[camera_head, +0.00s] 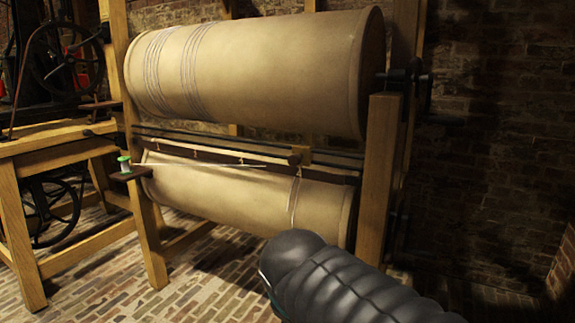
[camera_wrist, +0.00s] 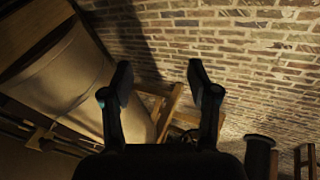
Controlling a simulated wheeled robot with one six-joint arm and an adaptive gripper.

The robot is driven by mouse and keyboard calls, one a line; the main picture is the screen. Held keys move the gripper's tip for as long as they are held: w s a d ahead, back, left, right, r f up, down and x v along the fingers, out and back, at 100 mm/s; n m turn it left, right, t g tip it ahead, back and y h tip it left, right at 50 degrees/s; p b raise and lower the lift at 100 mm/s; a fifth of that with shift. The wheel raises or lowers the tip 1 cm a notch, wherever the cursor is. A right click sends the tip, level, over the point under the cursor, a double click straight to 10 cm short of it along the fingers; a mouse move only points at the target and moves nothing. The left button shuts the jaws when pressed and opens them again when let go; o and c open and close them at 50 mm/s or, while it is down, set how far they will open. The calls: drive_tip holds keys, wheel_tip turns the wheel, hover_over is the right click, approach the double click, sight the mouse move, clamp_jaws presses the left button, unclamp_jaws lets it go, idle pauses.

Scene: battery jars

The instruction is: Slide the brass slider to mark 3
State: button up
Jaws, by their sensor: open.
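The brass slider (camera_head: 303,155), a small block with a round brown knob, sits toward the right end of the rail (camera_head: 220,144) between two large drums. A strand runs from it down over the lower drum. Small tags (camera_head: 241,160) hang along the rail; no mark numbers are legible. The slider also appears to show at the lower left of the wrist view (camera_wrist: 38,138). My gripper (camera_wrist: 158,85) is open and empty, apart from the slider, with its fingers toward a brick surface. In the head view my dark arm is in front and my gripper cannot be made out.
The upper drum (camera_head: 270,75) has dark windings near its left end; the lower drum (camera_head: 235,192) lies below. A wooden post (camera_head: 376,180) stands at the right. A green-topped spool (camera_head: 124,164) sits on a small shelf at left. Brick floor in front is clear.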

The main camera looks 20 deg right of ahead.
drive_tip(key=w+d+r+n+h+b, duration=0.2)
drive_tip(key=w+d+n+h, duration=0.15)
drive_tip(key=w+n, duration=0.25)
drive_tip(key=n+t+h+b, duration=0.45)
drive_tip(key=n+h, duration=0.35)
drive_tip(key=n, duration=0.7)
approach(292, 162)
drive_tip(key=shift+t, duration=0.35)
drive_tip(key=x, duration=1.1)
drive_tip(key=shift+s+d+f, duration=0.2)
clamp_jaws()
